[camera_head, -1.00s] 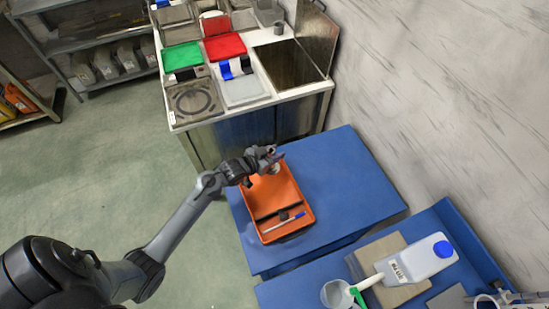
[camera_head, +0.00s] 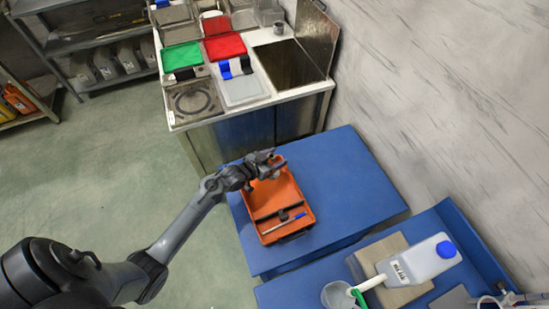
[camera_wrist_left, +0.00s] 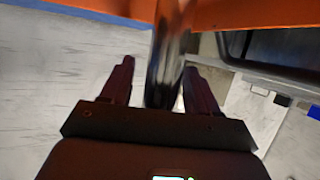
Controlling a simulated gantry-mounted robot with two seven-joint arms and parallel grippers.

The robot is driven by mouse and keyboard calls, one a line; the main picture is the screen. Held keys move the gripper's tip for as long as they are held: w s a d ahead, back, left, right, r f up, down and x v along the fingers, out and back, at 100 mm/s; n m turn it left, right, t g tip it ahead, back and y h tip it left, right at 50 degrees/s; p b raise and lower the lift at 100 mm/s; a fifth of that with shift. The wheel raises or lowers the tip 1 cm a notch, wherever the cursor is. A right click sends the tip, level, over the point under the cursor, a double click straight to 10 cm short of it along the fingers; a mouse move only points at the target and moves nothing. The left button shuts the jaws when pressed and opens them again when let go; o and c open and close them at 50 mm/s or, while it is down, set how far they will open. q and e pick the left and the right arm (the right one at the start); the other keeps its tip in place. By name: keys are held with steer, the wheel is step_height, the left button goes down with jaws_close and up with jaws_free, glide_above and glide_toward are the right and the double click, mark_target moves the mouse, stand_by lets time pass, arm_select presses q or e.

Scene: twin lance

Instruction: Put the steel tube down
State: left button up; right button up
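The steel tube (camera_wrist_left: 167,65) shows in the left wrist view as a shiny, blurred cylinder running up between the two dark fingers of my left gripper (camera_wrist_left: 158,72). A gap shows between the left finger and the tube, so the fingers look apart around it; the right finger lies close beside it. In the head view the left gripper (camera_head: 270,164) is at the far end of the orange tray (camera_head: 296,179) and hides the tube there. My right gripper is not in view.
The tray stands on a blue table (camera_head: 345,180) and holds a dark bar and a blue-ended pen-like item (camera_head: 290,219). A white bottle with a blue cap (camera_head: 420,262) lies front right. A counter (camera_head: 290,95) stands behind. The table right of the tray is clear.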

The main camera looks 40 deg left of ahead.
arm_select(q)
steer(key=shift+r, duration=0.2)
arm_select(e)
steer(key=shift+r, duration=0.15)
arm_select(q)
steer(key=shift+s+r, duration=0.15)
steer(key=shift+s, duration=0.25)
arm_select(e)
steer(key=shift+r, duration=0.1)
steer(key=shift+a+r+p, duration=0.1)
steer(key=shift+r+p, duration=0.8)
steer(key=shift+p, duration=0.2)
arm_select(q)
steer(key=v, duration=1.1)
steer(key=s+d+r+g+y, duration=0.1)
steer(key=s+d+r+g, duration=0.1)
steer(key=s+d+g, duration=0.3)
steer(key=s+d+r+g+y, duration=0.1)
steer(key=s+d+r+g, duration=0.2)
steer(key=s+d, duration=0.5)
steer(key=s+g, duration=0.1)
steer(key=s, duration=0.4)
steer(key=shift+d+r+g, duration=0.25)
steer(key=shift+r+g, duration=0.1)
steer(key=shift+g, duration=0.05)
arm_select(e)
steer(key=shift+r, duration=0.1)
